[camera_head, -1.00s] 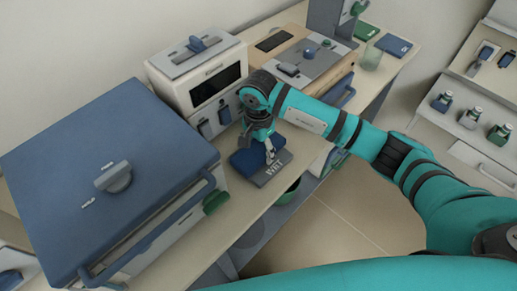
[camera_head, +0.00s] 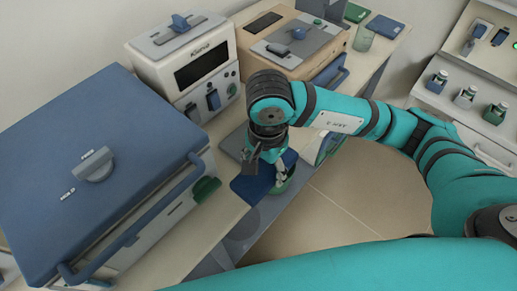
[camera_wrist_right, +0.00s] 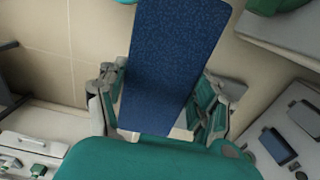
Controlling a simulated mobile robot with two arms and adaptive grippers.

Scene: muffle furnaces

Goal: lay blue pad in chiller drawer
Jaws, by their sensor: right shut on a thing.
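The blue pad (camera_head: 250,188) is held in my right gripper (camera_head: 268,168), at the front edge of the bench and partly out over the floor. In the right wrist view the pad (camera_wrist_right: 172,62) lies between the two fingers of the gripper (camera_wrist_right: 160,105), with its far end reaching past them. A grey mat (camera_head: 234,143) lies on the bench to the left of the gripper, partly hidden by my arm. I cannot tell which unit holds the chiller drawer; no open drawer is clear in view. My left gripper is not in view.
A large blue-lidded box (camera_head: 75,150) with a bar handle fills the left. A white furnace (camera_head: 185,55) stands behind. A wood-sided unit (camera_head: 275,30) has a blue front handle. A glass (camera_head: 364,38) and another blue pad (camera_head: 385,26) stand farther along.

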